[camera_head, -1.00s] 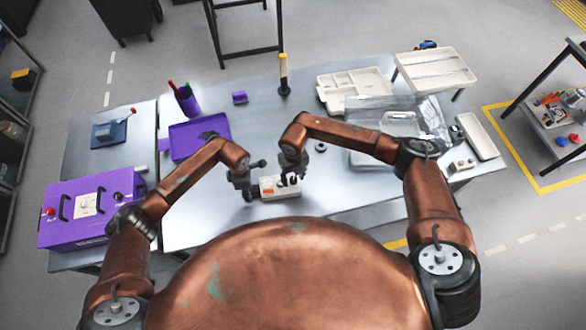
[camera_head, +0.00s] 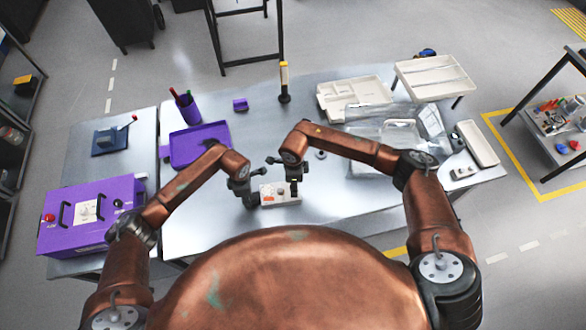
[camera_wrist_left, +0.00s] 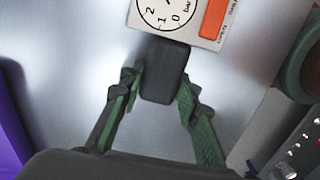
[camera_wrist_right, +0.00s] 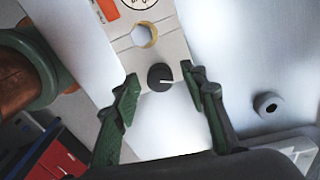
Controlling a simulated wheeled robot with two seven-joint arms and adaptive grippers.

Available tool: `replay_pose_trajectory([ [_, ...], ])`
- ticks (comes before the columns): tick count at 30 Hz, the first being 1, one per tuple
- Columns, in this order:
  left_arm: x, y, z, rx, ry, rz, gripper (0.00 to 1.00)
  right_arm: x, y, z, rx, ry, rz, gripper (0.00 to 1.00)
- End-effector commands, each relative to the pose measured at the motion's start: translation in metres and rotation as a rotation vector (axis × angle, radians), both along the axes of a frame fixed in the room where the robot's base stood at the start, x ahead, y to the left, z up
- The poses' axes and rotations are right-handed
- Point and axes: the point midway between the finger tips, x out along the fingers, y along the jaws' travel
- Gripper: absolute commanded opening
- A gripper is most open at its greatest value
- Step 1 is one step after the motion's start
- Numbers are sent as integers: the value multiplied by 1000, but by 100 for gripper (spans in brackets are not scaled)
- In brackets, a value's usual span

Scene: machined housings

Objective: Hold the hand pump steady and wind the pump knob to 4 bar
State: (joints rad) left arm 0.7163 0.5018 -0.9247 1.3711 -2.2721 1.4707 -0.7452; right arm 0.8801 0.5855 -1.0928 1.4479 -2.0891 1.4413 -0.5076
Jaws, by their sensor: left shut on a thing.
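The hand pump (camera_head: 268,200) is a pale box lying on the steel table in front of me. My left gripper (camera_head: 249,197) is shut on its dark grip (camera_wrist_left: 165,75) at the pump's left end. In the left wrist view the gauge (camera_wrist_left: 170,12) is cut off by the top edge; 0, 1, 2 and "bar" show, and the reading cannot be told. The pump knob (camera_wrist_right: 160,77) is black with a white line pointing right in the right wrist view. My right gripper (camera_wrist_right: 160,80) is open, its fingers on either side of the knob with gaps to it.
A hexagonal fitting (camera_wrist_right: 144,34) sits on the pump beside the knob. A dark ring (camera_wrist_right: 267,104) lies on the table to the right. A purple tray (camera_head: 190,155) and purple case (camera_head: 95,215) are at left. A clear bin (camera_head: 400,130) and pale trays (camera_head: 352,92) are at right.

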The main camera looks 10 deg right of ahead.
Motion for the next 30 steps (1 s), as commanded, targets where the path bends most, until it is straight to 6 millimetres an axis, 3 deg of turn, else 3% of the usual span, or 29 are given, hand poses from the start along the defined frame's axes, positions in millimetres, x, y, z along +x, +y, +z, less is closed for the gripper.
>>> replay_pose_trajectory([
  [4, 0, 0, 0, 0, 1, 0, 0, 1, 0, 4, 0, -2, 153, 40],
  [22, 0, 0, 0, 0, 0, 0, 0, 1, 0, 121, 0, -4, 143, 40],
  [30, 0, 0, 0, 0, 0, 0, 0, 1, 2, 123, -1, -3, -134, 40],
])
